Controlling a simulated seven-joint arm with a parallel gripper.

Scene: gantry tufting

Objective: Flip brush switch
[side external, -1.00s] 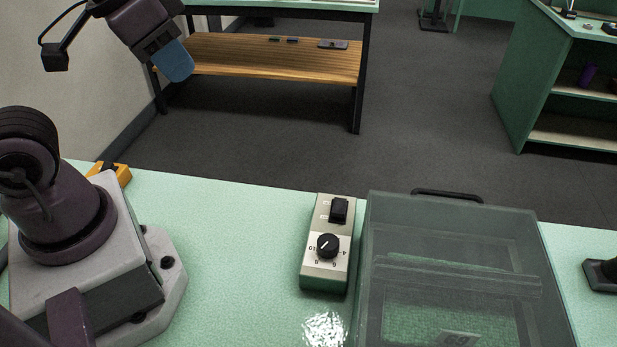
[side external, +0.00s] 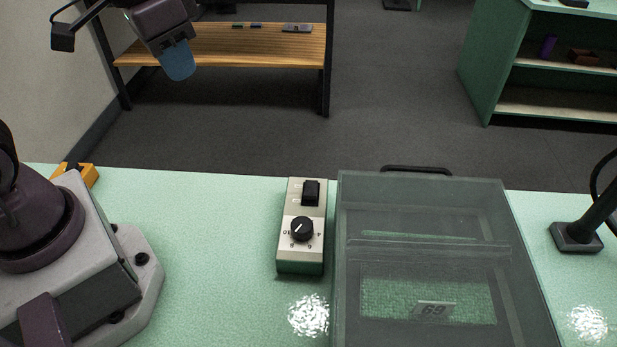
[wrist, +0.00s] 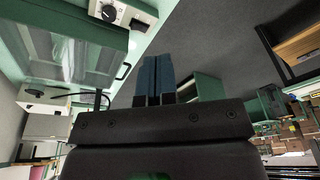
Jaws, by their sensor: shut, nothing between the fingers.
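The switch box (side external: 302,255) is a beige and green control box on the mint green table. It has a black rocker switch (side external: 311,193) at its far end and a black round dial (side external: 302,229) nearer the camera. In the wrist view the box shows at the top, with its dial (wrist: 109,12) and rocker (wrist: 138,24). My gripper (side external: 180,66) is up at the top left in the side view, well apart from the box. Its blue fingers are shut together and empty, as the wrist view also shows (wrist: 155,72).
A clear-lidded case (side external: 435,262) with a black handle stands just right of the box. A black stand base (side external: 577,237) is at the right. A yellow object (side external: 80,174) lies near my base. The table between my base and the box is clear.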

